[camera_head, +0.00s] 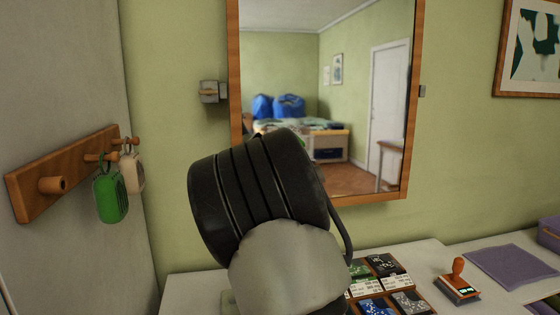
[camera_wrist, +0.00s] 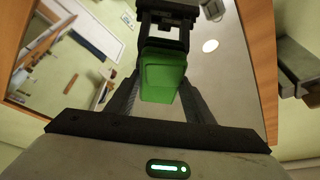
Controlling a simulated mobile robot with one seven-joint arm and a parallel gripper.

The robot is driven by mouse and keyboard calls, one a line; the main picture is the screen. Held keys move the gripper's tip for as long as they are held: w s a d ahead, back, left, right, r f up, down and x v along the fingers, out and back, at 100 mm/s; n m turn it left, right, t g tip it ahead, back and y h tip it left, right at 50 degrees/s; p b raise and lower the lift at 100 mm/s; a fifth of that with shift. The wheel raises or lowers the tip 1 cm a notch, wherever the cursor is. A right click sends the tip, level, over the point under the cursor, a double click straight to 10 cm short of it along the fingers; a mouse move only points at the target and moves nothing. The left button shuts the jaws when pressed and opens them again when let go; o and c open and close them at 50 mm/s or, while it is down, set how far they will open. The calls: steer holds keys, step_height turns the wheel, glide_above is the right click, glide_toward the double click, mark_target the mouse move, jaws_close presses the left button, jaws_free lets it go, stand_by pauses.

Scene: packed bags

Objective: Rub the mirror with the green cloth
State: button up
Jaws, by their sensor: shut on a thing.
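The mirror (camera_head: 335,70) hangs on the green wall in a wooden frame and reflects a room with a bed, blue bags and a white door. My arm's black wrist covers its lower left, hiding my gripper and the cloth in the head view. In the wrist view my gripper (camera_wrist: 161,96) is shut on the green cloth (camera_wrist: 162,78), a folded block between its two dark fingers. The mirror (camera_wrist: 222,75) fills much of that view behind it, with my gripper's dark reflection above the cloth. The cloth is close against the glass; I cannot tell whether it touches.
A wooden peg rack (camera_head: 65,172) with a green tag (camera_head: 111,197) and a beige tag (camera_head: 132,172) is on the left wall. Below stand a compartment tray (camera_head: 412,284), a stamp (camera_head: 458,281) and a purple mat (camera_head: 513,264). A grey wall fixture (camera_head: 210,91) sits left of the mirror.

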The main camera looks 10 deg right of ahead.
mark_target(313, 145)
steer(key=shift+d+b, duration=2.9)
steer(key=shift+d, duration=1.05)
steer(key=shift+d+f+b, duration=0.1)
steer(key=shift+b, duration=0.45)
